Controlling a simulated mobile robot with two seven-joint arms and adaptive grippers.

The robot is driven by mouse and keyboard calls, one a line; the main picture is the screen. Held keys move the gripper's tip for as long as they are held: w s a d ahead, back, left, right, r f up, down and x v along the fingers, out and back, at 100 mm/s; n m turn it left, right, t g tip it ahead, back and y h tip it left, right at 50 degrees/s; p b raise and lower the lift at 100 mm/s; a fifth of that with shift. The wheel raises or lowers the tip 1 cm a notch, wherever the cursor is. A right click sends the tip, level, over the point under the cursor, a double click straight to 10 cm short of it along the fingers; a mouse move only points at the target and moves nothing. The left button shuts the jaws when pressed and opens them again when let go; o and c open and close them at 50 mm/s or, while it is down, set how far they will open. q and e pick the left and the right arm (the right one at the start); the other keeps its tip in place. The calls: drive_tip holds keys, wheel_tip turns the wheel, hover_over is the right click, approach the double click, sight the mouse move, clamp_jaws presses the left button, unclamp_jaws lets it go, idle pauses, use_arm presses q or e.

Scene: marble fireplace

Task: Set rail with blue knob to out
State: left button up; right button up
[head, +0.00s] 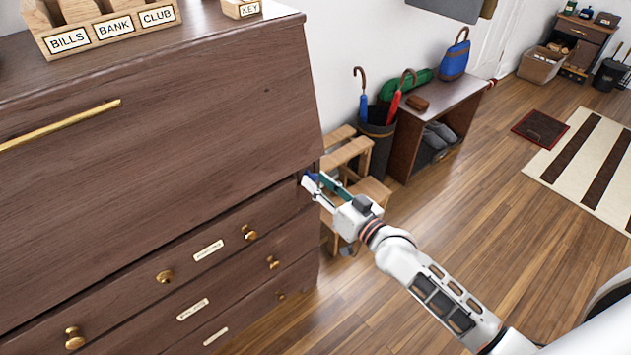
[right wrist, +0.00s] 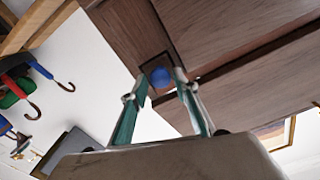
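A dark wooden bureau (head: 160,130) fills the left of the head view, its slanted front closed. The blue knob (right wrist: 181,74) sits at a small dark slot on the bureau's edge in the right wrist view. In the head view a bit of blue (head: 311,176) shows at the bureau's right edge, mostly hidden by my fingers. My right gripper (right wrist: 163,86) is open, its green-sided fingers apart, tips close to the knob. The gripper also shows in the head view (head: 313,183). My left gripper is not in view.
A wooden step stool (head: 372,189) stands just behind my right gripper. Beyond it are an umbrella stand (head: 377,140) and a low bench (head: 432,122). A letter organizer (head: 100,28) stands on the bureau. The wooden floor (head: 480,220) at right is clear around my arm.

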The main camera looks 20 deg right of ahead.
drive_tip(key=shift+w+a, duration=0.2)
drive_tip(key=shift+w, duration=0.2)
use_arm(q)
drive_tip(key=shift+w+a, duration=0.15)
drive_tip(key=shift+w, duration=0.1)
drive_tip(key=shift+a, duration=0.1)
